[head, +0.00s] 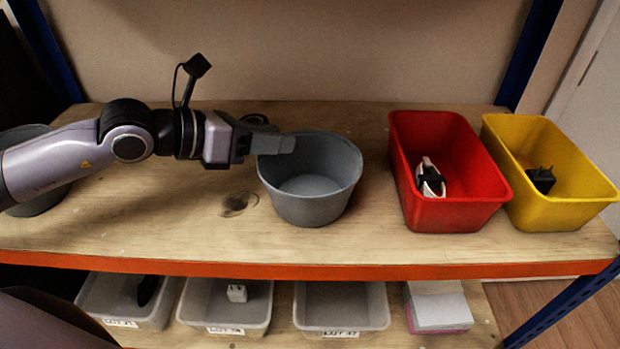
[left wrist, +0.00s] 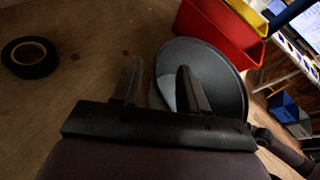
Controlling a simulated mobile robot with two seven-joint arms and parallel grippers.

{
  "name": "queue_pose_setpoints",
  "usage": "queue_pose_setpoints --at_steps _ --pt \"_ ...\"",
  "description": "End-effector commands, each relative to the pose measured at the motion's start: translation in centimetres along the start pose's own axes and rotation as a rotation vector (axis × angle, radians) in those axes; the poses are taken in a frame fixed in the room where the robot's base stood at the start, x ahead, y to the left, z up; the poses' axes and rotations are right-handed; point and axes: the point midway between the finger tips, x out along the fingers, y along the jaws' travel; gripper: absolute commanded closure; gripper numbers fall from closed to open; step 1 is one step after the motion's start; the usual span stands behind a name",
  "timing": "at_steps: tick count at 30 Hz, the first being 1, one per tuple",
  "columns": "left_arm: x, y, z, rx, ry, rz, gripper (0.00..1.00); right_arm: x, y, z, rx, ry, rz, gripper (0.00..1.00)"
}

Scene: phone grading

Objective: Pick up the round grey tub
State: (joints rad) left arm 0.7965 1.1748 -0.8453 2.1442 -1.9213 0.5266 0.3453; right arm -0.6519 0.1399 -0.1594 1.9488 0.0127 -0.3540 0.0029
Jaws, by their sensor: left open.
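A round grey tub (head: 312,205) stands upright and empty on the wooden shelf, left of the red bin; it also shows in the left wrist view (left wrist: 222,75). My left gripper (head: 285,144) is open at the tub's left rim. In the left wrist view its fingers (left wrist: 158,67) lie on either side of the near rim, one outside and one over the inside; I cannot tell whether either touches. Another round grey container (head: 40,203) is at the far left, partly hidden behind my left arm. My right gripper is not in view.
A red bin (head: 455,214) holds a white and black item, and a yellow bin (head: 560,214) holds a black plug. A black tape roll (left wrist: 30,57) lies on the shelf (head: 180,225). Grey trays (head: 340,325) stand on the level below.

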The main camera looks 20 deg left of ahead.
Motion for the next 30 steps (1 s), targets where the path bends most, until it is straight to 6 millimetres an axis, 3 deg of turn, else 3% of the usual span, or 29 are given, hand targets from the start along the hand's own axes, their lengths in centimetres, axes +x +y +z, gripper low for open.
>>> queue_pose_setpoints --at_steps 7,11,23,30 --pt "0.1 0.0 0.0 0.0 0.001 0.0 0.57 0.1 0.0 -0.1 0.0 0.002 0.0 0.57" --pt "0.1 0.0 -0.1 0.0 0.001 0.0 0.99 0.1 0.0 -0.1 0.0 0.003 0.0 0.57" --pt "0.0 0.0 0.1 0.0 0.0 0.0 1.0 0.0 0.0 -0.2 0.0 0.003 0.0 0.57" --pt "-0.5 0.2 1.6 -0.001 -0.001 0.001 1.0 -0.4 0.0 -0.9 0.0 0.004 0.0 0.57"
